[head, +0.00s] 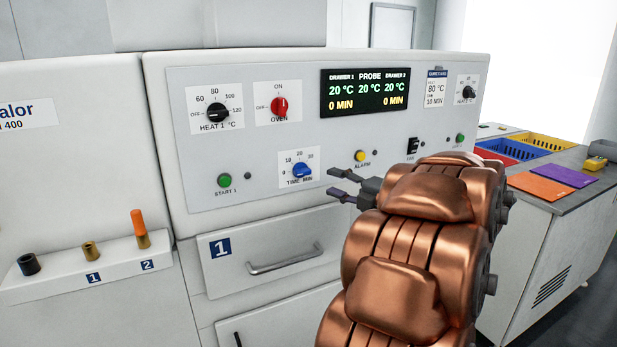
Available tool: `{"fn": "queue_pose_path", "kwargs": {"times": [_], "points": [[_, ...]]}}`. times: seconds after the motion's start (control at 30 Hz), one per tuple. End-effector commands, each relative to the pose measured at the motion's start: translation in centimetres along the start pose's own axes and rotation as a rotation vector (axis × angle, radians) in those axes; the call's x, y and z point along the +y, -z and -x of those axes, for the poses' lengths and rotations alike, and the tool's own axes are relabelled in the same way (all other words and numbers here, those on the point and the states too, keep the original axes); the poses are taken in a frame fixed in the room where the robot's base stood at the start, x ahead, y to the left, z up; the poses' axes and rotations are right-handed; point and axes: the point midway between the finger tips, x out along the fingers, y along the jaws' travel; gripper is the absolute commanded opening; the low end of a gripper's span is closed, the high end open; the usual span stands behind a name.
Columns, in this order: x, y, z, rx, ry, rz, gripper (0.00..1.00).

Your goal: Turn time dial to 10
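The time dial (301,171) is a blue knob on the grey control panel, marked 0, 10, 20, 30 and labelled TIME MIN. Its exact setting is too small to read surely. The display (364,93) above it shows 0 MIN under both drawers and 20 °C readings. My gripper (342,184) is to the right of the dial and a little lower, its two dark fingers pointing left toward it. The fingers are apart with nothing between them. It appears not to touch the dial. My copper arm hides part of the panel's lower right.
The HEAT 1 dial (217,113), red OVEN knob (280,106), green START 1 button (225,181) and yellow ALARM button (360,156) surround the dial. The drawer handle (286,260) juts out below. A ledge (60,287) with plugs stands left. Coloured bins (541,143) are right.

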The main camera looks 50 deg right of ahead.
Motion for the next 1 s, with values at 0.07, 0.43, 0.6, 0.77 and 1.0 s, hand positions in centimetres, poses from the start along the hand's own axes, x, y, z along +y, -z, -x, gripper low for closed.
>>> {"fn": "queue_pose_path", "kwargs": {"times": [0.07, 0.43, 0.6, 0.77, 1.0], "points": [[0.0, 0.3, -0.6, 0.011, -0.001, 0.000, 0.40], [0.1, 0.8, -5.2, 0.022, -0.002, -0.001, 0.40], [0.1, 0.7, -6.9, 0.017, 0.000, 0.001, 0.40], [0.1, 0.7, -7.8, 0.016, -0.001, 0.002, 0.40], [0.1, 0.6, -8.2, 0.012, -0.001, 0.001, 0.40]]}}
